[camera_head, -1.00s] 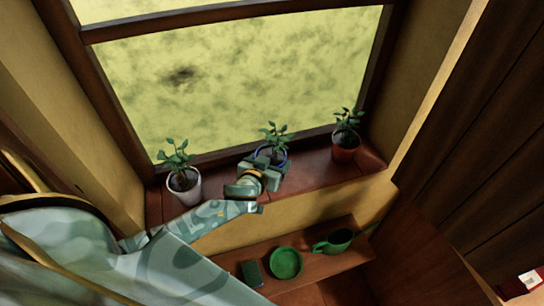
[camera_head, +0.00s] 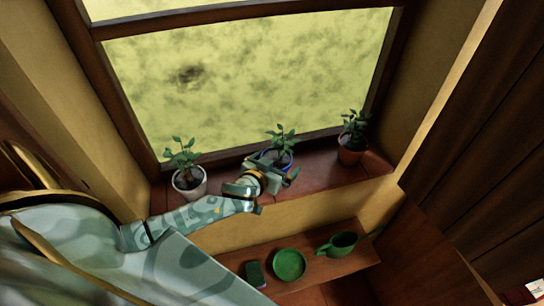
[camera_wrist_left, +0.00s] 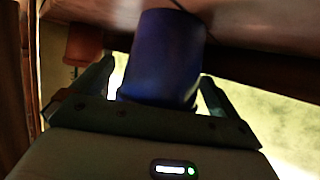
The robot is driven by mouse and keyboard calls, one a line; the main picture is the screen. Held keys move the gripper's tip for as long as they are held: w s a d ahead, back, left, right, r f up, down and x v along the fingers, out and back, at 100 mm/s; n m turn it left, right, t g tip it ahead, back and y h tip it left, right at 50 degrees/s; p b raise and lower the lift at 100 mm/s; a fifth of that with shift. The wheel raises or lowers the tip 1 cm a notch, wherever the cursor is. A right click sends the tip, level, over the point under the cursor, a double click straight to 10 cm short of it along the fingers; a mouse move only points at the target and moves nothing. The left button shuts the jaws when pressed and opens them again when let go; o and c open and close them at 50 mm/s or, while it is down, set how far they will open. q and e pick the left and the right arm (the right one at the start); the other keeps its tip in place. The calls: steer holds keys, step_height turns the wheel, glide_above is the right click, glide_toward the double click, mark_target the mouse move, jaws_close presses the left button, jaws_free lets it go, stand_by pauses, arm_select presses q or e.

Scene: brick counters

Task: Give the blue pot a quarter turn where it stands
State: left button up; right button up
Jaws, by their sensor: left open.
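The blue pot (camera_head: 287,160) with a green plant (camera_head: 282,139) stands upright on the brick windowsill, between two other pots. My left gripper (camera_head: 275,170) is at the pot's near side and hides much of it in the head view. In the left wrist view the blue pot (camera_wrist_left: 165,58) fills the middle, between the two fingers of my left gripper (camera_wrist_left: 158,85). The fingers are apart, one on each side of the pot, with a gap showing at the right. My right gripper is in neither view.
A white pot (camera_head: 190,190) stands left on the sill and a terracotta pot (camera_head: 350,156) stands right, both with plants. The window is behind.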

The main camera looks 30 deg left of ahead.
arm_select(q)
steer(key=a+v, duration=0.1)
steer(key=v, duration=1.5)
steer(key=shift+d, duration=0.45)
steer(key=shift+s, duration=0.15)
